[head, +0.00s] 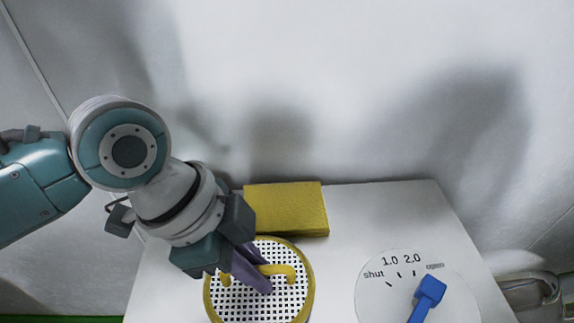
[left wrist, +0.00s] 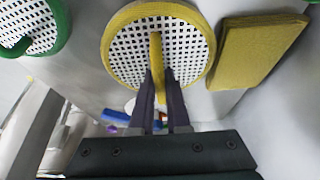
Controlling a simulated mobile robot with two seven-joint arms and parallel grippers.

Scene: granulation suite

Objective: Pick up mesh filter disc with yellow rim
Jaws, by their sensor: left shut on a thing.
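The mesh filter disc with yellow rim (head: 264,304) is a round white perforated plate with a yellow bar handle across it, near the lower middle of the head view. It also shows at the top middle of the left wrist view (left wrist: 127,45). My left gripper (head: 258,280) has its dark purple fingers shut on the yellow handle; the left wrist view shows the fingers (left wrist: 160,90) on either side of it. I cannot tell whether the disc touches the white surface. My right gripper is not in view.
A yellow block (head: 287,208) lies just behind the disc on the white worktop (head: 370,215). A dial marked "shut", 1.0 and 2.0 with a blue lever (head: 429,290) is at right. A green-rimmed mesh disc (left wrist: 30,22) shows in the left wrist view. A pale wall stands behind.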

